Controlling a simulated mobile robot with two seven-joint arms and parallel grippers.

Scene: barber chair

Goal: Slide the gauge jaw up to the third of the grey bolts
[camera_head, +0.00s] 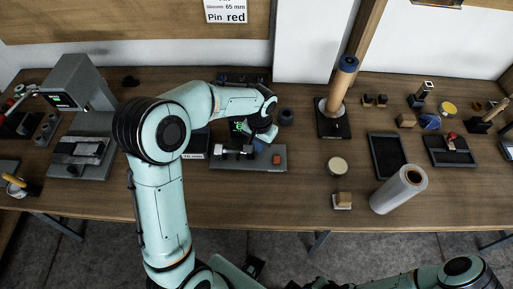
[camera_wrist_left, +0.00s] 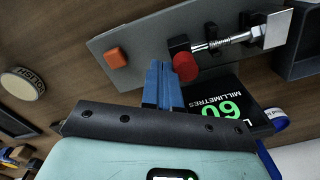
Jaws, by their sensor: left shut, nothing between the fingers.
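The gauge's grey plate (camera_head: 250,162) lies on the bench under my left arm, and it also shows in the wrist view (camera_wrist_left: 130,38). On it, in the wrist view, a silver bolt-like rod (camera_wrist_left: 228,41) lies between a red round-ended piece (camera_wrist_left: 184,64) and an upright metal plate (camera_wrist_left: 277,28). I cannot tell for sure which piece is the jaw. A display (camera_wrist_left: 215,103) reads 60 millimetres. My left gripper (camera_wrist_left: 163,70) has its blue fingers shut and empty, close beside the red piece; contact is unclear. My right gripper is not visible.
An orange button (camera_wrist_left: 116,58) sits on the plate. At the left stands a grey machine (camera_head: 75,80), with small grey cylindrical pieces (camera_head: 46,130) beside it. To the right are a dark tray (camera_head: 386,156), a clear-wrapped roll (camera_head: 398,190) and a round tin (camera_head: 337,166).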

